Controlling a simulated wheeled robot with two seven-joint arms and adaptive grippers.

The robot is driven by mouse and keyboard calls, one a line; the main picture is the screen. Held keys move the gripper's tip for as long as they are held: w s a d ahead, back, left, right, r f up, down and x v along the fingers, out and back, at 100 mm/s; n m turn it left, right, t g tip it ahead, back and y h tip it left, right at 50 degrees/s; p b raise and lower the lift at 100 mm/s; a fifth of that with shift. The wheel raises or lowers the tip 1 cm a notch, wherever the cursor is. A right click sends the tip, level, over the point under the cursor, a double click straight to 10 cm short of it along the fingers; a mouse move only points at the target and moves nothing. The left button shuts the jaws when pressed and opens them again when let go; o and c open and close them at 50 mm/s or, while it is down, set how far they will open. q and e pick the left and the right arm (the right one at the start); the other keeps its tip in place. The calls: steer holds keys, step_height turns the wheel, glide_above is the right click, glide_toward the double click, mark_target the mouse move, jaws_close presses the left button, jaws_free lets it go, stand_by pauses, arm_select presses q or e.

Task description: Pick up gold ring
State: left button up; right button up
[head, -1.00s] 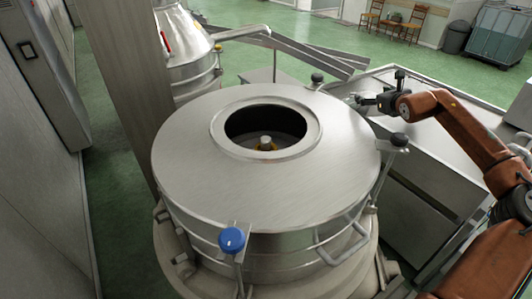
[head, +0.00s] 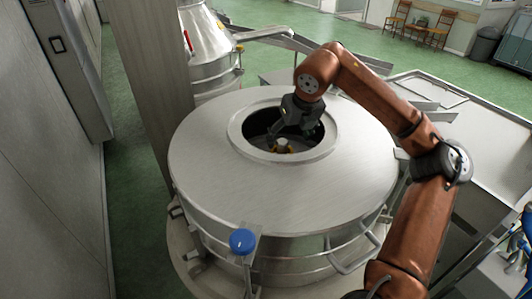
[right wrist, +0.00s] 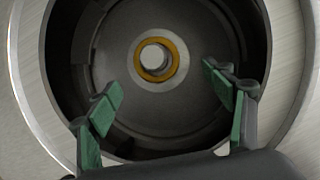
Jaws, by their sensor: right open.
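The gold ring (right wrist: 173,63) sits around a pale central post (right wrist: 154,57) down inside the round opening of the steel machine. In the head view the gold ring (head: 274,149) shows only as a small patch at the foot of the post. My right gripper (head: 298,132) reaches down at the opening from above. In the right wrist view its green-padded fingers (right wrist: 165,95) are spread wide, open and empty. The ring lies beyond the fingertips, between them and toward the top of the picture, with no contact visible. My left gripper is out of view.
The steel lid (head: 215,165) surrounds the opening, and its raised rim (head: 237,132) stands close around my right gripper. A blue knob (head: 242,241) stands at the lid's front edge. A steel table (head: 490,150) is to the right.

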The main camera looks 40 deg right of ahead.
mark_target(284, 144)
steer(key=shift+a+f, duration=0.1)
steer(key=shift+f, duration=0.35)
steer(key=x, duration=0.2)
steer(key=shift+w+f, duration=0.2)
steer(key=shift+w, duration=0.15)
steer(key=p+x, duration=0.1)
steer(key=x, duration=0.2)
steer(key=shift+w+f, duration=0.15)
steer(key=shift+w, duration=0.1)
steer(key=shift+w+f, duration=0.1)
steer(key=shift+f, duration=0.2)
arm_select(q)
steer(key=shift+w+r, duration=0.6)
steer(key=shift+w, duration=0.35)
arm_select(e)
steer(key=c, duration=1.4)
steer(key=shift+o, duration=0.2)
